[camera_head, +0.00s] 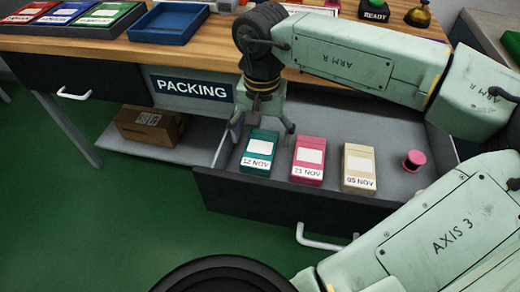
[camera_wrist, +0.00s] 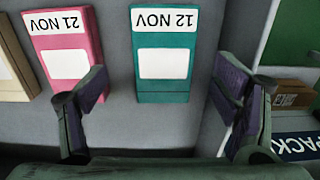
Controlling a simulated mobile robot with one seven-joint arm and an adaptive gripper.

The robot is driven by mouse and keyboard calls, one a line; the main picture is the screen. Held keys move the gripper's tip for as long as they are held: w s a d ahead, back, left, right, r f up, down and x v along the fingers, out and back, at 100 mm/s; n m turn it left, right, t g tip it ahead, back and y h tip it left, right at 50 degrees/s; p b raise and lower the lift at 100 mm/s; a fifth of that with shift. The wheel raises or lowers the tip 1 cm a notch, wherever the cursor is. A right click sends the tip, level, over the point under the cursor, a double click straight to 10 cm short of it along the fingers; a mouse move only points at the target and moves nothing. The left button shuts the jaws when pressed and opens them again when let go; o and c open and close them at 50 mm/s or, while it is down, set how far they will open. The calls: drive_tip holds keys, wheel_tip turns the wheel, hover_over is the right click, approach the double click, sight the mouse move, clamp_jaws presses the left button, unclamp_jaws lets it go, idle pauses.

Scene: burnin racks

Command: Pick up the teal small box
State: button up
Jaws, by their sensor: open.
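The teal small box (camera_head: 259,153) lies in the open drawer, leftmost of three boxes, with a white label reading "12 NOV". In the wrist view the teal box (camera_wrist: 165,55) lies between the lines of my two fingers, ahead of their tips. My gripper (camera_head: 263,128) is open, at the far side of the teal box, with one finger to its left and one near its right. In the wrist view my open gripper (camera_wrist: 163,95) has nothing between its fingers. I cannot tell the exact height of the fingertips above the drawer floor.
A pink box (camera_head: 308,160) marked "21 NOV" lies close to the right, then a cream box (camera_head: 358,166) and a pink spool (camera_head: 413,160). The drawer (camera_head: 225,172) has a wall close to the left. The wooden table (camera_head: 225,45) overhangs behind, with trays on top.

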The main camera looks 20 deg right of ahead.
sight(260, 149)
wheel_tip(260, 149, down, 5)
drive_tip(key=shift+w+a+r, duration=0.1)
drive_tip(key=shift+a+r, duration=0.05)
drive_tip(key=shift+r, duration=0.05)
drive_tip(key=c, duration=1.3)
